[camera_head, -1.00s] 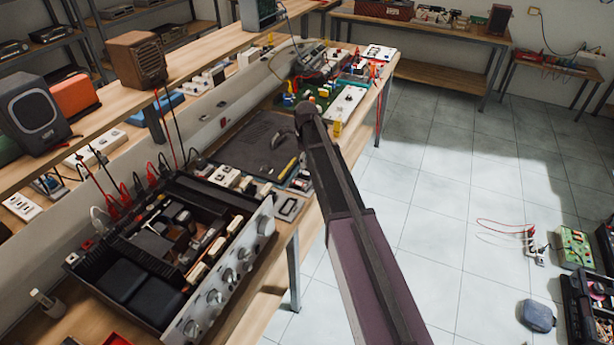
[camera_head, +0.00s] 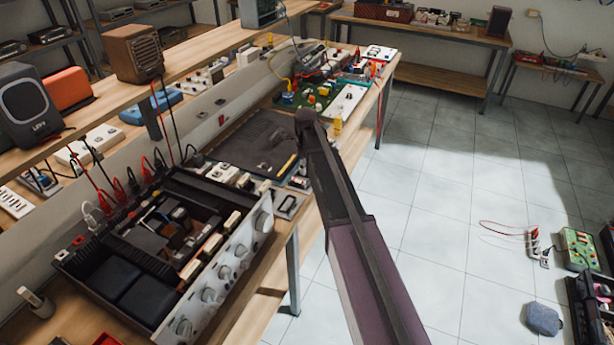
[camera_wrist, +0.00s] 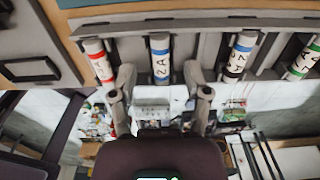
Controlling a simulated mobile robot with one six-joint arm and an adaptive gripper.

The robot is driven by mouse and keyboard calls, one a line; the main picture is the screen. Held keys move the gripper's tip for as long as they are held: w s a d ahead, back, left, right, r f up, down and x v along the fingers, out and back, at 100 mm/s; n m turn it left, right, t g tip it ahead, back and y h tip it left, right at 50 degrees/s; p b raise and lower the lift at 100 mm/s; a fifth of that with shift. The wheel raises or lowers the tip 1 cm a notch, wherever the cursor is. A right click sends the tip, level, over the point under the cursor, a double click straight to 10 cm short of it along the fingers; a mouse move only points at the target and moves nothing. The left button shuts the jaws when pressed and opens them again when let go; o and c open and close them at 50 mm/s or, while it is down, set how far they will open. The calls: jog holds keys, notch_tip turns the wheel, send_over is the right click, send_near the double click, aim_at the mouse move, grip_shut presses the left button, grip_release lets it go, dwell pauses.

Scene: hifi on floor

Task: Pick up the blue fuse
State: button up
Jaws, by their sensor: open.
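The blue fuse (camera_wrist: 160,58) is a white cylinder with a blue band at its end and dark lettering. My gripper (camera_wrist: 160,84) is open, with one finger on each side of the blue fuse's lower part. Whether the fingers touch it I cannot tell. In the head view my arm covers the gripper, and I cannot make out the blue fuse.
A green-banded fuse (camera_wrist: 304,60) stands at the right of the row. In the head view an opened amplifier (camera_head: 170,250) and a dark mat (camera_head: 255,142) lie on the workbench. A green circuit board (camera_head: 318,98) is farther back. The tiled floor (camera_head: 440,190) at right is mostly clear.

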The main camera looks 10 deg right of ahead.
jog(key=shift+f, duration=0.5)
grip_shut()
